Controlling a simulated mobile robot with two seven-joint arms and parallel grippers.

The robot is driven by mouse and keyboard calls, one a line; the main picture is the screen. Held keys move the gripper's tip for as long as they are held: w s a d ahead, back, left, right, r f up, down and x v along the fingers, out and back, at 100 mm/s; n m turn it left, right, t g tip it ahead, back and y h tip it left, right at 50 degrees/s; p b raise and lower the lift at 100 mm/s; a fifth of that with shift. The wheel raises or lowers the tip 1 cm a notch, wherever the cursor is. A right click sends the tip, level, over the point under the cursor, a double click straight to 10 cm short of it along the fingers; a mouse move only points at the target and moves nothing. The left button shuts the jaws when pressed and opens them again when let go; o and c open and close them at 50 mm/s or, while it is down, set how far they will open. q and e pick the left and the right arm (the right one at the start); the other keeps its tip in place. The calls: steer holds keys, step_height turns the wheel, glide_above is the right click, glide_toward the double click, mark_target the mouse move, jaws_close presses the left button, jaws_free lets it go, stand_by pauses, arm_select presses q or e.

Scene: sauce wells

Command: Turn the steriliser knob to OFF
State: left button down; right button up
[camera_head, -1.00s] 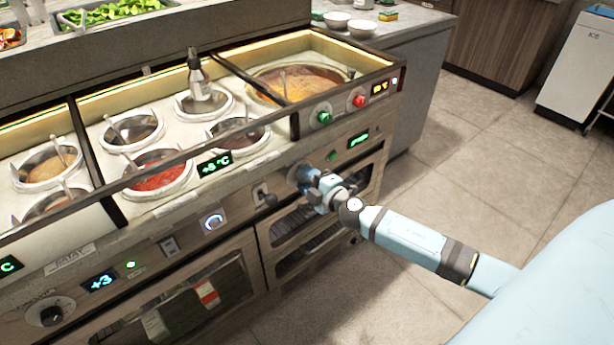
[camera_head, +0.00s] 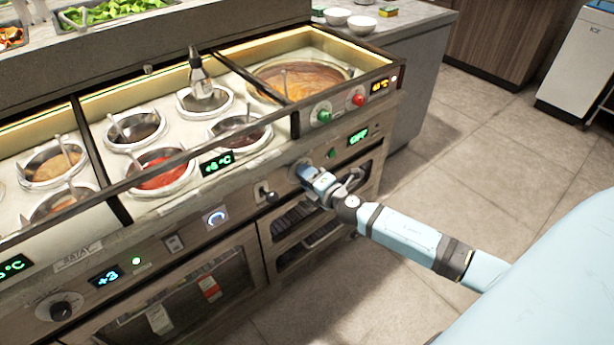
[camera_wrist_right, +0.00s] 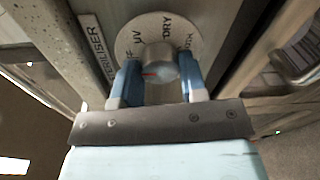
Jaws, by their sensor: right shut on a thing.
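The steriliser knob (camera_wrist_right: 160,60) is a round metal knob with a red mark on a pale dial (camera_wrist_right: 128,42). Its dial reads UV and DRY, with a partly hidden OFF at the left and BOTH at the right. The red mark points left, toward the OFF side. My right gripper (camera_wrist_right: 160,80) has its blue fingers on both sides of the knob and is shut on it. In the head view my right gripper (camera_head: 318,186) covers most of the knob. My left gripper is not in view.
The counter front carries a green button (camera_head: 323,116), a red button (camera_head: 359,99), a switch (camera_head: 265,193) and another dial (camera_head: 215,219). Sauce wells with ladles are above. A handle (camera_wrist_right: 303,55) is close at the right in the wrist view.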

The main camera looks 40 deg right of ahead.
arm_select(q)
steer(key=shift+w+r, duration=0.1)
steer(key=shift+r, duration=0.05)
arm_select(e)
steer(key=o, duration=0.9)
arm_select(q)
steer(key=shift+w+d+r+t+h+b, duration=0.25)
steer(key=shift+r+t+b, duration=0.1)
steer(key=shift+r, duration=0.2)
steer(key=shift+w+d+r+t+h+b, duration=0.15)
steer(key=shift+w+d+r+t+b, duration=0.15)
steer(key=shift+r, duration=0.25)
arm_select(e)
steer(key=s, duration=0.4)
steer(key=s+d, duration=0.1)
steer(key=s, duration=0.4)
steer(key=s+r, duration=0.1)
steer(key=s, duration=0.3)
steer(key=shift+s+d, duration=0.35)
steer(key=shift+d, duration=0.05)
